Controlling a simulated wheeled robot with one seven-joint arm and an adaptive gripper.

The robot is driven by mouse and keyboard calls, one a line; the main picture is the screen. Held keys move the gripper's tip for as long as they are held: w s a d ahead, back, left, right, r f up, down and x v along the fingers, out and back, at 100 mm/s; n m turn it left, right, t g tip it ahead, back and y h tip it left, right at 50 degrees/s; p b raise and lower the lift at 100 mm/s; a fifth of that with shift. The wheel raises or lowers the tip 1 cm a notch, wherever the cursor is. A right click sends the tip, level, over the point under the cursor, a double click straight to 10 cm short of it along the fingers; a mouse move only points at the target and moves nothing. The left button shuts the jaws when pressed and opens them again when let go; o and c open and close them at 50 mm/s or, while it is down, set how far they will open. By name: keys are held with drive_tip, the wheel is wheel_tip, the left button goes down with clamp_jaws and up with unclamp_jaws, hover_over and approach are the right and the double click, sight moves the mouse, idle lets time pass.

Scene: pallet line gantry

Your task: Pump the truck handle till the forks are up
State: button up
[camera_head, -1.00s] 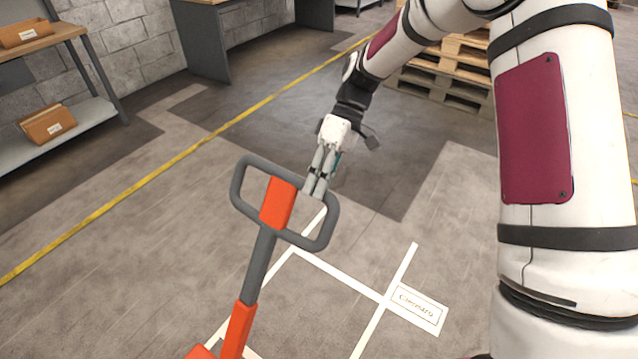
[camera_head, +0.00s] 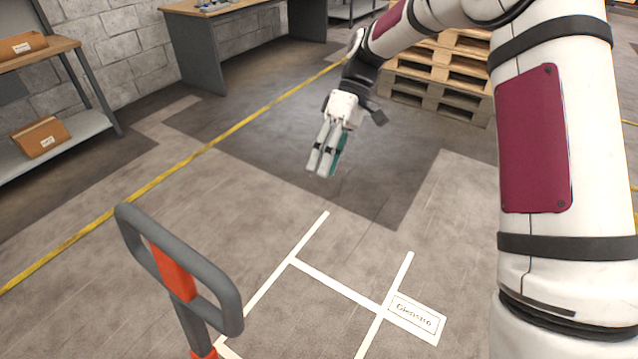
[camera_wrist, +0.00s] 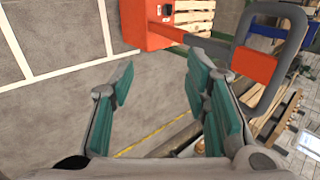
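The truck handle is a grey loop with an orange centre piece (camera_head: 173,273), at the lower left of the head view. It leans toward the bottom of that view. The wrist view shows its orange piece (camera_wrist: 254,65) and loop at the upper right, joined by a shaft to the orange truck base (camera_wrist: 146,24). My gripper (camera_head: 322,172) is above and right of the handle in the head view, clear of it. In the wrist view its teal-padded fingers (camera_wrist: 158,82) are spread with nothing between them. The forks are not clearly visible.
White floor lines with a label plate (camera_head: 415,314) lie right of the handle. A yellow line (camera_head: 180,160) crosses the floor. A workbench (camera_head: 200,50), a shelf with brown bins (camera_head: 42,137) and stacked pallets (camera_head: 437,85) stand behind. The floor between is clear.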

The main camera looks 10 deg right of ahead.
drive_tip(key=v, duration=0.4)
drive_tip(key=shift+w+d+r, duration=0.1)
drive_tip(key=shift+w+r, duration=0.1)
drive_tip(key=shift+r, duration=0.1)
drive_tip(key=shift+s+r, duration=0.1)
